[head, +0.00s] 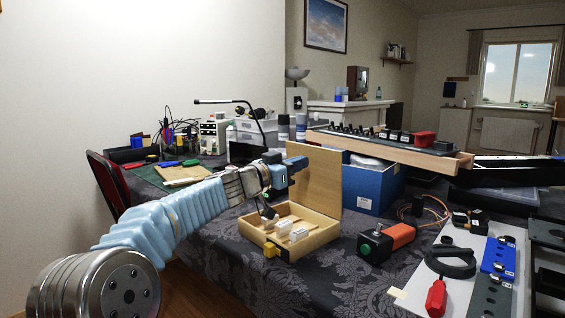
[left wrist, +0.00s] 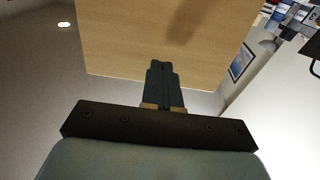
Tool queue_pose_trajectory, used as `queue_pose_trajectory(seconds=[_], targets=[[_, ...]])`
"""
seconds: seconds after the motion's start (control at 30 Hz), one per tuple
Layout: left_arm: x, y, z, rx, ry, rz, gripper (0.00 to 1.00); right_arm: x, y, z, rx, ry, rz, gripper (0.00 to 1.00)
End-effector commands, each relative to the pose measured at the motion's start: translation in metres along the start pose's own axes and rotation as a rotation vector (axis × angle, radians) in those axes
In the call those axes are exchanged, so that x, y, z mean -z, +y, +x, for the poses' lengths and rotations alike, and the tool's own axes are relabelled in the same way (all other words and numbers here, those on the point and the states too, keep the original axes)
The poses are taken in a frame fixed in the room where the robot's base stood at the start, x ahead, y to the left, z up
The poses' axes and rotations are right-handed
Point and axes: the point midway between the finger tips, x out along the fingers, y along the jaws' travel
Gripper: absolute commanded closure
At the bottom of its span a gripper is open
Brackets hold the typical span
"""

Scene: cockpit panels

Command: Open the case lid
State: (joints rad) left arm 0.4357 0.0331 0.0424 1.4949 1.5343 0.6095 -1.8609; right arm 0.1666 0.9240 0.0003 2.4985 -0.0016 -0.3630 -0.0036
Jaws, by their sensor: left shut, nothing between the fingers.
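The wooden case (head: 309,241) sits open on the dark patterned tablecloth. Its lid (head: 322,190) stands roughly upright at the back of the case. A yellow catch (head: 271,250) is on the front, and several small white-labelled blocks lie inside. My left gripper (head: 299,164) is over the case's left part, in front of the lid, and partly hides it. In the left wrist view, my left gripper (left wrist: 160,66) has its fingers together and empty, overlapping the plain wooden lid panel (left wrist: 150,30). I cannot tell whether the fingertips touch the lid. My right gripper is not in view.
A blue box (head: 369,187) stands behind the case, with a long wooden tray (head: 390,151) above it. An orange and black device with a green button (head: 385,241) is to the right. A white panel with a red-handled tool (head: 436,297) lies at front right.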

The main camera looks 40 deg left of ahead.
Motion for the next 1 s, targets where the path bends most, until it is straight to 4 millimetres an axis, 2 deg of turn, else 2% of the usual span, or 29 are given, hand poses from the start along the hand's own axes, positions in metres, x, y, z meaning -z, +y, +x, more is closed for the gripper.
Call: queue_pose_trajectory(seconds=[0.2, 0.53, 0.87, 0.93, 1.0], targets=[[0.0, 0.0, 0.014, 0.0, 0.0, -0.001, 1.0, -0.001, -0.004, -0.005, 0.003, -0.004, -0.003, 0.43], [0.0, 0.0, 0.014, 0.0, -0.002, 0.0, 1.0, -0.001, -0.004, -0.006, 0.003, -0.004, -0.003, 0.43], [0.011, 0.001, 0.038, -0.002, -0.132, 0.0, 1.0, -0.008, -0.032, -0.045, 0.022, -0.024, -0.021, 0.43], [0.0, 0.0, 0.047, -0.001, -0.141, 0.001, 1.0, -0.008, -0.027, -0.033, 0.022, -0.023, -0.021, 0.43], [0.0, 0.0, 0.052, 0.0, -0.139, 0.001, 1.0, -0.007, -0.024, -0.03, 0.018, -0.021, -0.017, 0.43]])
